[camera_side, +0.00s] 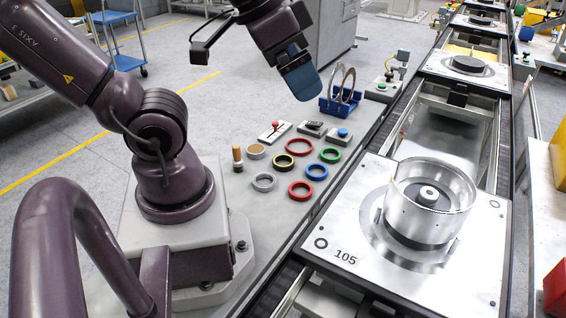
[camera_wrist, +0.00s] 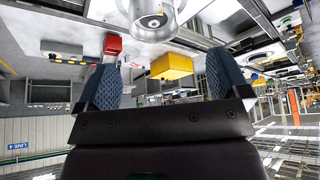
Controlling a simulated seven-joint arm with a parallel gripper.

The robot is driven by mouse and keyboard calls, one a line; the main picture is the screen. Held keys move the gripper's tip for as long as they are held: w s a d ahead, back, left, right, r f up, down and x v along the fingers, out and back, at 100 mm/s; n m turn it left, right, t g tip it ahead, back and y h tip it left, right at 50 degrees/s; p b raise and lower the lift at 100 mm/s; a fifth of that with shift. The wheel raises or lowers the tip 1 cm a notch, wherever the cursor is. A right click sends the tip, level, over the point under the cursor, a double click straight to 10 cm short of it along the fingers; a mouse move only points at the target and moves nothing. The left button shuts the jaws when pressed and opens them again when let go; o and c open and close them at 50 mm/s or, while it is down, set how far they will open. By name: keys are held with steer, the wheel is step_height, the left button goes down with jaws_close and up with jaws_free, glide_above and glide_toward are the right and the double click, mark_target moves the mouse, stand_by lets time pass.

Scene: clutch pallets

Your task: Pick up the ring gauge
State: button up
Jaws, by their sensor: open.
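Several rings lie flat on the grey bench beside my base. A bare silver metal ring (camera_side: 264,182) looks most like the ring gauge, though I cannot be sure. Near it are a yellow-and-black ring (camera_side: 283,162), two red rings (camera_side: 299,147) (camera_side: 300,190), a green ring (camera_side: 330,155) and a blue ring (camera_side: 317,171). My gripper (camera_side: 302,85) is above and behind the rings, clear of the bench. In the wrist view, its two blue-padded fingers (camera_wrist: 160,82) stand wide apart with nothing between them. That view shows no ring on the bench.
A pallet marked 105 (camera_side: 345,257) carries a clear-walled metal housing (camera_side: 430,205) right of the rings. A blue rack (camera_side: 341,102) holding upright discs stands behind. A wooden-handled tool (camera_side: 237,158), a tan-topped cup (camera_side: 256,151) and small switch boxes (camera_side: 274,131) edge the rings.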

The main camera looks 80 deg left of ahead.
steer(key=w+a+f+n+g+y, duration=0.1)
steer(key=w+a+f+n+g, duration=0.2)
steer(key=a+f, duration=0.4)
steer(key=m+g+h, duration=0.1)
steer(key=m+g, duration=0.2)
steer(key=m, duration=1.7)
glide_above(283, 157)
steer(key=d, duration=0.2)
step_height(283, 157, down, 16)
steer(key=f, duration=1.2)
steer(key=shift+s+d, duration=0.1)
steer(key=shift+s, duration=0.1)
steer(key=c, duration=1.1)
steer(key=shift+r, duration=0.1)
